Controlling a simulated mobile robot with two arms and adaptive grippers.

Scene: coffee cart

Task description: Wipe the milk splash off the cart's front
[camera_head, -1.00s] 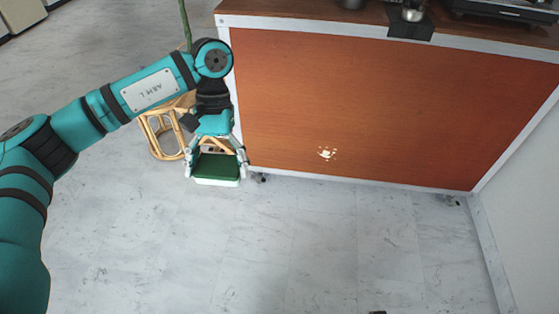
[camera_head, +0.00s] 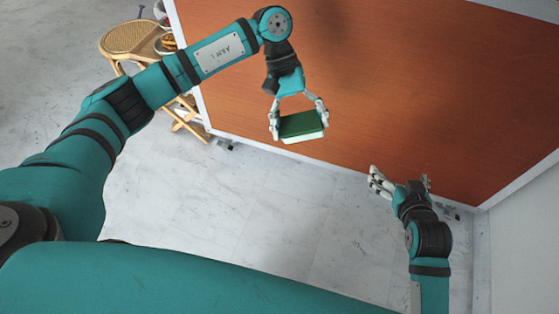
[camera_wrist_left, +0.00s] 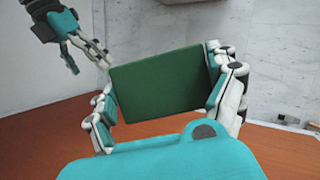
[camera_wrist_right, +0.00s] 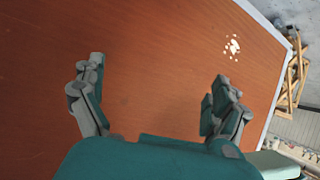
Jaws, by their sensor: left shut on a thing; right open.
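The milk splash (camera_wrist_right: 232,46) is a small cluster of pale spots on the cart's brown front panel (camera_head: 420,90), near the panel's edge in the right wrist view. I cannot see it in the head view now; the left gripper and sponge may cover it. My left gripper (camera_head: 299,122) is shut on a green sponge (camera_wrist_left: 163,88) with a white side, held by its two ends before the panel. I cannot tell whether the sponge touches the panel. My right gripper (camera_head: 399,178) is open and empty, right of the sponge and low before the panel.
A rattan stool (camera_head: 133,40) with items on it stands left of the cart. A white wall (camera_head: 520,230) closes off the right side. The marble-look floor (camera_head: 200,190) before the cart is clear.

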